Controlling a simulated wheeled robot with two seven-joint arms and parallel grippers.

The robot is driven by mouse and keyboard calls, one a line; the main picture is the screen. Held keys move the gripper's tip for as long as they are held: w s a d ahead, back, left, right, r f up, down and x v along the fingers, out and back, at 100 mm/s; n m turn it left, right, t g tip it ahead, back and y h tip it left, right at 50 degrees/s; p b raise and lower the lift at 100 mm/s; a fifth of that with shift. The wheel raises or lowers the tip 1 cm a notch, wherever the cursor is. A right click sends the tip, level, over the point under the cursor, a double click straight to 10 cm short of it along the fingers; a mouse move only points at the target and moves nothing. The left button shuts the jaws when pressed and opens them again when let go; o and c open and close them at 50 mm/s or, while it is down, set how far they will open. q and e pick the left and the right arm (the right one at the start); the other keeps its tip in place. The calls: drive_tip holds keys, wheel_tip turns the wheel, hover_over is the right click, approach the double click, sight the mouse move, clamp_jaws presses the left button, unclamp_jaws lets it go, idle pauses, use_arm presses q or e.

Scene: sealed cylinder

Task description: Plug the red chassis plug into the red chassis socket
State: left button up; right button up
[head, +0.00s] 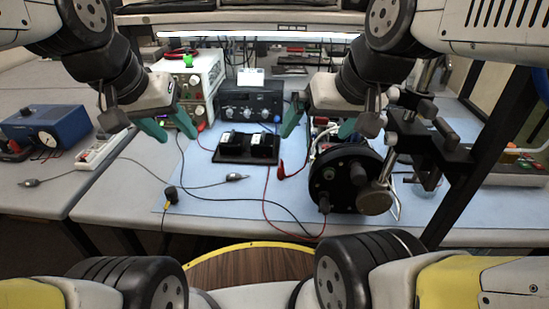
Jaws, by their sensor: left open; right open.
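A small red plug-like piece (281,171), which looks like the red chassis plug, lies on the blue mat left of a round black-faced cylinder (350,172). A red wire runs near it. I cannot pick out the red chassis socket with certainty; red parts show behind the cylinder, partly hidden by my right gripper. My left gripper (170,129) is open and empty, in front of the cream instrument. My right gripper (319,126) is open, above and behind the red piece, with one green finger to each side of the cylinder's top left area. No contact with the plug shows.
A black twin-block unit (246,147) sits mid-mat before a black instrument (251,104). A cream instrument (193,82) stands behind my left gripper. A black stand with clamp (433,150) crowds the right. Loose cables and a black plug (171,195) lie left on the mat (215,203).

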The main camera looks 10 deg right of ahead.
use_arm(q)
drive_tip(key=w+d+f+m+g, duration=0.3)
drive_tip(key=w+d+f, duration=0.2)
drive_tip(key=w+d, duration=0.45)
drive_tip(key=m+g+y, duration=0.2)
drive_tip(key=m, duration=0.1)
hover_over(280, 168)
wheel_tip(280, 168, down, 10)
drive_tip(key=shift+d+f, duration=0.2)
drive_tip(key=shift+f, duration=0.1)
drive_tip(key=shift+f, duration=1.25)
wheel_tip(280, 168, down, 5)
drive_tip(key=shift+a+f, duration=0.1)
drive_tip(key=shift+f, duration=0.05)
